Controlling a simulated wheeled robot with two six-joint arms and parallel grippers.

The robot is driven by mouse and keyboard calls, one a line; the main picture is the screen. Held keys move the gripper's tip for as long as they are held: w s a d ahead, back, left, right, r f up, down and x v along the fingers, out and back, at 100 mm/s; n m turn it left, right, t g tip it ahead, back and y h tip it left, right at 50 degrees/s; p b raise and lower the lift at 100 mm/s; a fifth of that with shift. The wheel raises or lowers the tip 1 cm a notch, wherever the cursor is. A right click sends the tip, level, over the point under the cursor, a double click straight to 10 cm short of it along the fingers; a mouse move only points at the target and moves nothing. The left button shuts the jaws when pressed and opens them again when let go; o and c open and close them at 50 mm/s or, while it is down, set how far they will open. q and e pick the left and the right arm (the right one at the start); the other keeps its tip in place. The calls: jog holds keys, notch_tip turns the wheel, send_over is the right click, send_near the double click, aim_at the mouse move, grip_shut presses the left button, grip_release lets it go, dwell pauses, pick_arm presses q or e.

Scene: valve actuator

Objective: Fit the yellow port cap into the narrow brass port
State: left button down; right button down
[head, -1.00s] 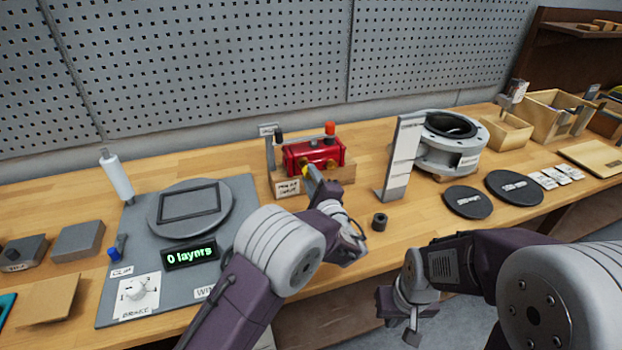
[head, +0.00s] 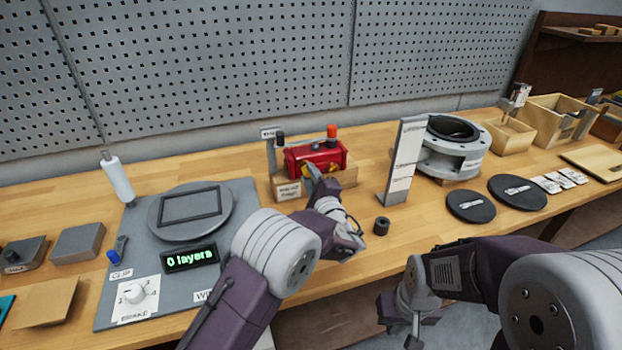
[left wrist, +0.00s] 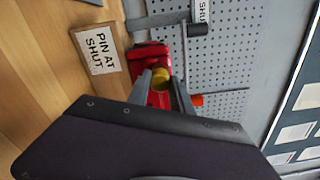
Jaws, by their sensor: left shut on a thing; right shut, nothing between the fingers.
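The red valve actuator (head: 315,157) sits on a wooden block near the back of the bench. It also shows in the left wrist view (left wrist: 139,55), straight past my fingers. My left gripper (head: 315,180) is at the actuator's front face. In the left wrist view my left gripper (left wrist: 166,84) is shut on the yellow port cap (left wrist: 161,77), which appears in front of the red body. The narrow brass port is hidden behind the cap and fingers, so I cannot tell whether the cap touches it. My right gripper (head: 416,335) is shut and empty, low before the bench's front edge.
A "PIN AT SHUT" label (left wrist: 99,54) stands beside the actuator. A small dark ring (head: 381,226) lies on the bench to the right. A grey upright plate (head: 402,163) and a flanged valve body (head: 450,148) stand farther right. A winding plate with a display (head: 189,258) lies left.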

pick_arm(q)
jog(key=c, duration=1.1)
grip_release()
jog(key=shift+w, duration=0.1)
jog(key=shift+o, duration=0.2)
jog(key=b+v, duration=0.1)
jog(key=v, duration=0.8)
